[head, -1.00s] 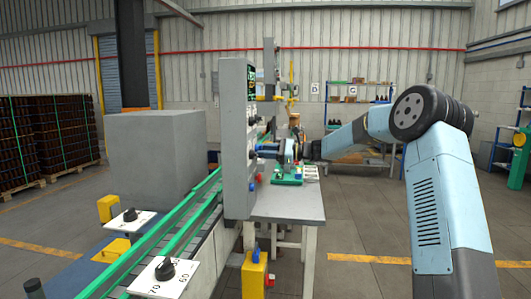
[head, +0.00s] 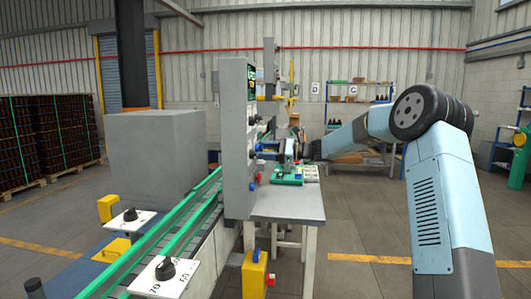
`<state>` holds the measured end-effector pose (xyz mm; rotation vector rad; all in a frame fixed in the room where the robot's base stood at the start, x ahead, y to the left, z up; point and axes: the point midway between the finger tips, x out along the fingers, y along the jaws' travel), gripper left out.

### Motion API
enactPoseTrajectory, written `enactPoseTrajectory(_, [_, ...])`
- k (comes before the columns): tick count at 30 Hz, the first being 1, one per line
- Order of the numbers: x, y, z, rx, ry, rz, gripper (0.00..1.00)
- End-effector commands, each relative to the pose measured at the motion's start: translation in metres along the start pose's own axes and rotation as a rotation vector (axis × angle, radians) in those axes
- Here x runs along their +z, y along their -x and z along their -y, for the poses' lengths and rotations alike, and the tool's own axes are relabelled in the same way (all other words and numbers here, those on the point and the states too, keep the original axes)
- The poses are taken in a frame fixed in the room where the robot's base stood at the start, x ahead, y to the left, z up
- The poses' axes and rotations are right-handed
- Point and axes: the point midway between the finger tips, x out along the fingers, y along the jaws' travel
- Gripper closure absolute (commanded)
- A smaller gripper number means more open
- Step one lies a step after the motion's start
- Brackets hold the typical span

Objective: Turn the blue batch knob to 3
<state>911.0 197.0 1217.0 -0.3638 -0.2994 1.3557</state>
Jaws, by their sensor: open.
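The grey upright control panel (head: 237,140) stands at the middle of the head view, seen nearly edge-on, with knobs and buttons on its right face. I cannot tell for sure which is the batch knob, and no scale or pointer can be read. My gripper (head: 280,153) reaches in from the right above the table, facing the panel. It is open, small in this view, and appears apart from the panel with a short gap.
A grey table (head: 288,207) stands below my gripper with a green tray (head: 287,179) holding small items. A green-railed conveyor (head: 160,235) runs on the left. A black dial (head: 165,270) and a yellow box (head: 254,278) are near the front.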

Motion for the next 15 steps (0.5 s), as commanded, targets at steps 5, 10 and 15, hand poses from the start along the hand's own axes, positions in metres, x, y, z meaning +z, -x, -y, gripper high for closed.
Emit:
enactPoseTrajectory(5, [-0.001,0.014,0.001,-0.003,0.000,-0.001,0.44])
enactPoseTrajectory(10, [-0.001,0.043,0.001,-0.003,-0.001,-0.001,0.44])
enactPoseTrajectory(15, [-0.001,0.078,0.001,-0.003,0.000,-0.003,0.44])
